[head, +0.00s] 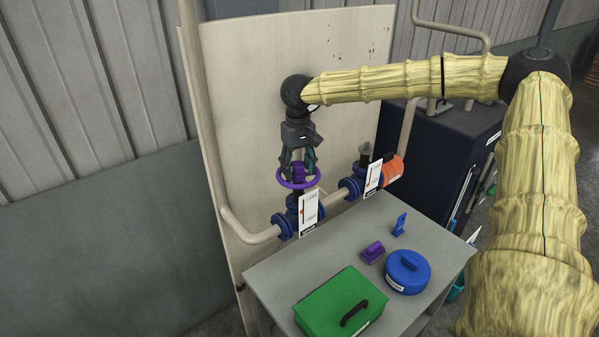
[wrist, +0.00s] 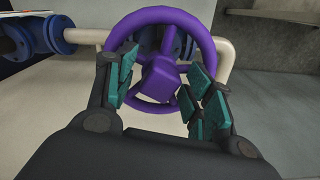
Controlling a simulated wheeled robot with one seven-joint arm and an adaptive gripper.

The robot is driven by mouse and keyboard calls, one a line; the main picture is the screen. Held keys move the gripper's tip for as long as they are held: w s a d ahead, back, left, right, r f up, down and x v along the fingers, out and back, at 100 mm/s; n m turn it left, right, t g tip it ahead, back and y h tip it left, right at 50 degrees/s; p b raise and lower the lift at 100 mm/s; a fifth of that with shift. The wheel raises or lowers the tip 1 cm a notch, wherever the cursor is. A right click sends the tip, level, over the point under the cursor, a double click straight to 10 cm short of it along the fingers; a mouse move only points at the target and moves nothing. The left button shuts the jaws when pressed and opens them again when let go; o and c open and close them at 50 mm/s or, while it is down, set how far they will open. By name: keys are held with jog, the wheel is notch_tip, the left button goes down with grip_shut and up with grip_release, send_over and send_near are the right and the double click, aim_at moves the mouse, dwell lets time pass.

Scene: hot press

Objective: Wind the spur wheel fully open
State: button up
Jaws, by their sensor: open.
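A purple handwheel (head: 281,181) sits on top of a blue valve (head: 286,222) in the pipe run, in front of a pale panel. My gripper (head: 298,163) points down over the wheel from above. In the wrist view the purple wheel (wrist: 200,38) fills the upper middle, with its boxy purple hub (wrist: 160,77) between the teal finger pads. My gripper (wrist: 160,88) is open, with one finger on each side of the hub and gaps to it. The fingers overlap the rim in the picture; whether they touch it I cannot tell. A white tag (head: 308,214) hangs at the valve.
A second blue valve (head: 352,187) with a white tag and an orange part (head: 394,168) stand to the right. The grey table (head: 270,272) in front bears a green box (head: 335,300), a blue round container (head: 408,278) and small purple and blue items. A dark cabinet (head: 440,150) stands behind.

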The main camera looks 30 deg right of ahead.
jog(key=shift+m, duration=9.1)
jog(key=shift+m, duration=9)
